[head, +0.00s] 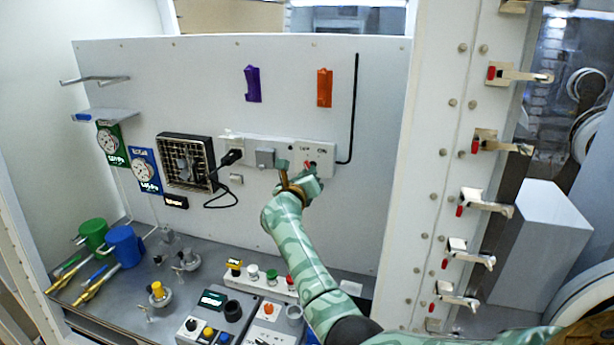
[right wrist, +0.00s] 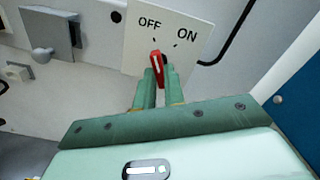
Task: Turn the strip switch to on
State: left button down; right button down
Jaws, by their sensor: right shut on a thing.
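The strip switch shows in the right wrist view as a red knob (right wrist: 156,64) with a pale line on it, on a white plate (right wrist: 140,40) marked OFF and ON. Its upper end points at the OFF tick, left of the ON tick. My right gripper (right wrist: 159,82) is shut on the knob, with one green finger on each side; the fingers hide its lower part. In the head view the right gripper (head: 299,182) reaches up to the white strip (head: 321,149) on the back panel, and a bit of the red knob (head: 308,164) shows. My left gripper is out of view.
A grey box (head: 265,158) and a plugged black cord (head: 231,157) sit left of the switch. A black cable (head: 354,110) runs up on its right. Purple (head: 252,84) and orange (head: 324,87) holders hang above. The bench below holds several buttons and fittings.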

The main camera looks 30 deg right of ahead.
jog(key=m+b, duration=1.1)
jog(key=b, duration=0.3)
jog(key=shift+m, duration=0.4)
jog(key=shift+r, duration=0.1)
jog(key=c, duration=1.5)
grip_release()
jog(key=shift+w, duration=0.1)
jog(key=shift+a+b, duration=0.1)
jog(key=shift+b, duration=0.2)
